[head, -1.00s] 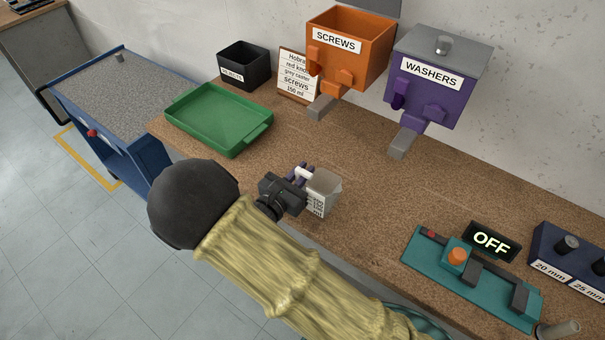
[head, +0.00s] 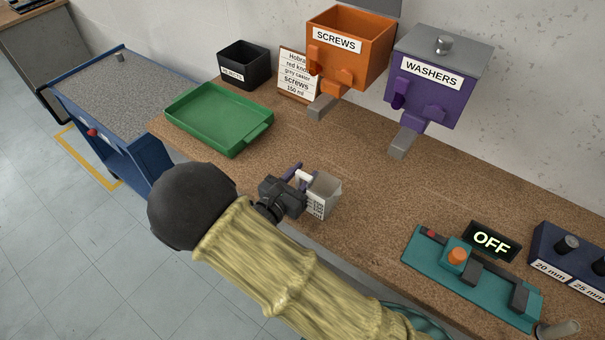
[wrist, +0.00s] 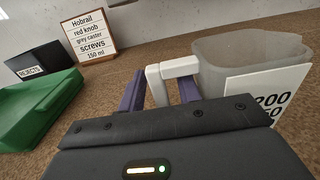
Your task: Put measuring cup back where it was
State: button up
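The measuring cup (head: 321,196), a greyish translucent cup with a white number label and white handle, is upright at the bench's front part. It appears to rest on the bench. In the wrist view the cup (wrist: 245,55) is at the right, its handle (wrist: 158,84) reaching left between my purple fingers. My gripper (wrist: 160,92) is open around the handle: the fingers stand apart and a gap shows between the handle and the right finger. In the head view my gripper (head: 300,178) is left of the cup, partly hidden by its own body. The cup's inside is not clear.
A green tray (head: 262,136), a black REJECTS bin (head: 246,68) and an order card (head: 297,76) are behind left. The orange SCREWS dispenser (head: 350,48) and purple WASHERS dispenser (head: 430,84) are at the wall. A teal device (head: 425,262) with an OFF sign is right. Bench between is clear.

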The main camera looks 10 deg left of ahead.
jog(key=b+v, duration=0.1)
jog(key=v, duration=1)
jog(key=shift+s+a+b, duration=0.15)
jog(key=shift+s+b, duration=0.2)
jog(key=shift+c, duration=0.2)
dwell(0.8)
